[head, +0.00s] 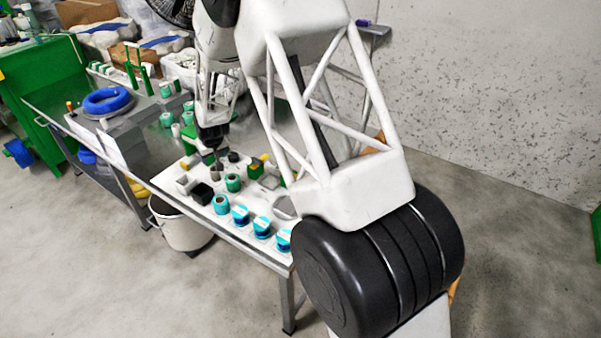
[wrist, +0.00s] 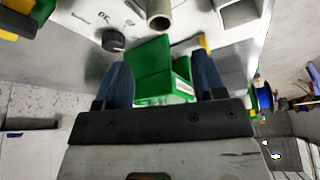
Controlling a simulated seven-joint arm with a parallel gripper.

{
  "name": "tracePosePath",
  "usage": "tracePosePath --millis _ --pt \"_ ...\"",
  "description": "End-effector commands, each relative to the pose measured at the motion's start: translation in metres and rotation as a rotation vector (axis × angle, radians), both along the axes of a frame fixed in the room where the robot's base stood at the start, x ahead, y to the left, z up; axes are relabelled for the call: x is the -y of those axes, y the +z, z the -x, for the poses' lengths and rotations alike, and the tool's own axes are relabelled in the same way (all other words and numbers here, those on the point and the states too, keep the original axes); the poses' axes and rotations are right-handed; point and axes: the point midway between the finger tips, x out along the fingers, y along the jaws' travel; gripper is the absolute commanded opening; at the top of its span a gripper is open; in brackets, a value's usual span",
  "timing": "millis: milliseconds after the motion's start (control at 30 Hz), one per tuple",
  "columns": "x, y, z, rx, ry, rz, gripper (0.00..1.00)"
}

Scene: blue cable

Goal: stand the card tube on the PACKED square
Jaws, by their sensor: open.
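The card tube (wrist: 158,14) is a short grey-brown hollow tube at the top edge of the wrist view, its open end facing the camera and its far part cut off. Small black lettering is on the white board (wrist: 75,40); I cannot read PACKED there.
A black knob (wrist: 114,40) is beside the tube. A blue cable coil (head: 107,101) lies at the table's left. A white bucket (head: 180,228) stands below.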

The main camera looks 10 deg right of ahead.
Motion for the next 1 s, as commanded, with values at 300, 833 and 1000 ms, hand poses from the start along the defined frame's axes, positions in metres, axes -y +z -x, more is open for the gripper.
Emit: tracePosePath --millis 300,833,1000 --pt "0.013 0.021 0.01 -0.003 -0.012 -0.001 0.64" --pt "0.091 0.131 0.086 -0.031 -0.083 0.004 0.64" --pt "0.117 0.162 0.119 -0.043 -0.11 0.005 0.64"
